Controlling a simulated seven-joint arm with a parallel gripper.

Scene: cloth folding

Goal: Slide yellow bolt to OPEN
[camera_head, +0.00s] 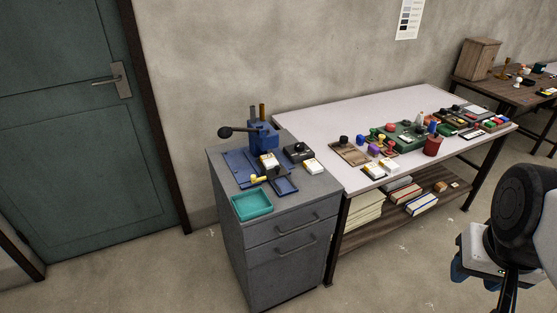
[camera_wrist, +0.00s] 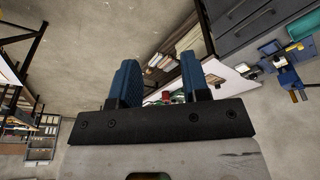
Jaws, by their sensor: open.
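The yellow bolt (camera_head: 259,178) is a small yellow piece at the front left of a blue press-like device (camera_head: 263,137) on the grey cabinet. It is too small to tell which position it is in. In the wrist view the blue device (camera_wrist: 287,75) shows at the right edge, with a small yellow part (camera_wrist: 294,96) on it. My gripper (camera_wrist: 157,82) is open and empty, its two blue fingers apart. In the head view my gripper is at the far right, low in front of the table and well away from the bolt.
The grey drawer cabinet (camera_head: 265,225) carries a teal tray (camera_head: 252,206), a dark stamp pad and white-and-yellow boxes. A white-topped table (camera_head: 320,112) to its right holds several stamps and pads, with books below. A green door (camera_head: 70,130) is at left. The floor in front is clear.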

